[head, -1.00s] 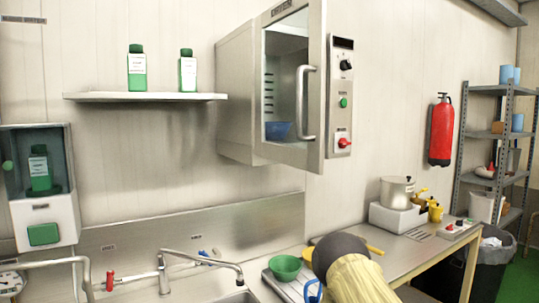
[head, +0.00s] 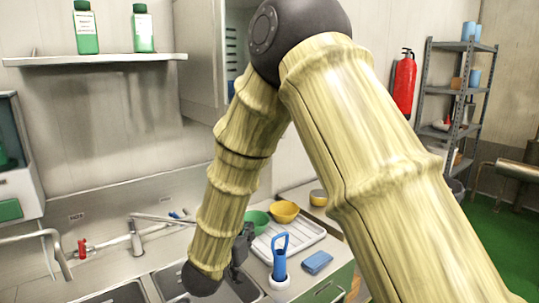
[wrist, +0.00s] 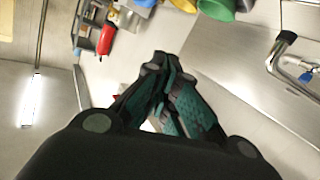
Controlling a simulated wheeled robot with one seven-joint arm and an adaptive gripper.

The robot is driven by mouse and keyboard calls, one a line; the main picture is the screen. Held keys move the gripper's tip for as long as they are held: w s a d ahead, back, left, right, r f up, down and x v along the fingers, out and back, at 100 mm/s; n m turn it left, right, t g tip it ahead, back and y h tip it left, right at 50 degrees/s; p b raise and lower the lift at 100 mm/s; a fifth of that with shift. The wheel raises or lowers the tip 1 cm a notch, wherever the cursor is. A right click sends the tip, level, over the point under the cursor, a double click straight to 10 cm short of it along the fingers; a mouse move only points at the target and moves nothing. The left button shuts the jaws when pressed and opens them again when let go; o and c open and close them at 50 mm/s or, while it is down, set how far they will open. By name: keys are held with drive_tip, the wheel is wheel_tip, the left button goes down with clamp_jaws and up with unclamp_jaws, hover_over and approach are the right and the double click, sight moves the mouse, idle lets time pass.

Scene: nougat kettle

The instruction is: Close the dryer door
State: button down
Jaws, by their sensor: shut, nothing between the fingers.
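The dryer is the grey metal cabinet (head: 203,62) on the wall, at the upper middle of the head view. A strip of its open front and inside (head: 234,45) shows beside my arm. Its door is hidden behind my arm, so I cannot tell its angle now. My gripper (head: 241,246) hangs low over the sink counter, well below the dryer and partly hidden by my wrist. In the wrist view its dark green-padded fingers (wrist: 165,68) are together, with nothing between them.
A green bowl (head: 257,221), yellow bowl (head: 285,212), white tray (head: 300,238), blue-handled tool (head: 280,262) and blue sponge (head: 317,262) are near my gripper. A tap (head: 136,238) stands left. A bottle shelf (head: 100,59) is left of the dryer.

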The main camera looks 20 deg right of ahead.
drive_tip(key=s+a+r+m+g+h, duration=0.1)
drive_tip(key=s+a+r+m+h, duration=0.15)
drive_tip(key=r, duration=0.75)
drive_tip(key=s+a+r+m+g+h, duration=0.1)
drive_tip(key=a+r+m+h, duration=0.15)
drive_tip(key=r, duration=0.75)
drive_tip(key=s+a+r+m+g+h, duration=0.2)
drive_tip(key=s+a+r+m+g, duration=0.15)
drive_tip(key=s+r, duration=0.75)
drive_tip(key=w+r+p+x, duration=0.1)
drive_tip(key=p+x, duration=0.6)
drive_tip(key=x, duration=0.7)
drive_tip(key=shift+r+g+p, duration=0.3)
drive_tip(key=shift+r+g, duration=0.15)
drive_tip(key=shift+a, duration=0.15)
drive_tip(key=shift+w, duration=0.15)
